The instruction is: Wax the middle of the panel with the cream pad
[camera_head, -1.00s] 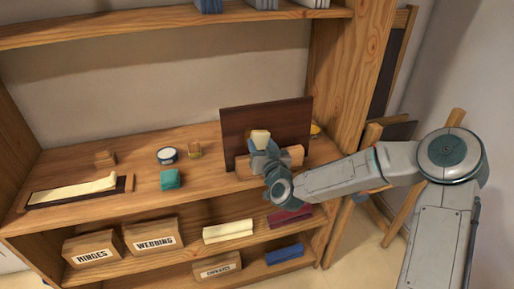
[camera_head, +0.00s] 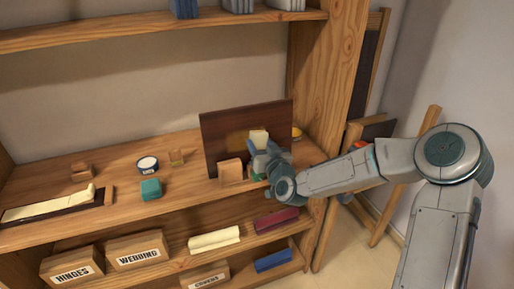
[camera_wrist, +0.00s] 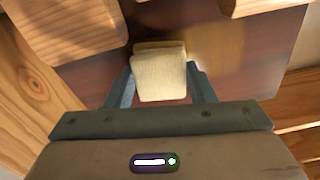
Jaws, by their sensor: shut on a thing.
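The panel (camera_head: 218,135) is a dark reddish-brown board standing upright on the shelf top; it fills much of the wrist view (camera_wrist: 85,82). My gripper (camera_head: 261,150) is in front of it, right of its middle. The gripper is shut on the cream pad (camera_head: 258,137), a small pale block between the two fingers in the wrist view (camera_wrist: 160,77). The pad's far face is at the panel; I cannot tell whether it touches.
Wooden blocks (camera_head: 231,171) stand at the panel's foot, close to my gripper. A teal block (camera_head: 151,189), a round tin (camera_head: 147,164) and a tray with cream cloth (camera_head: 60,208) lie to the left. A yellow round thing (camera_head: 297,133) is partly behind the panel's right edge.

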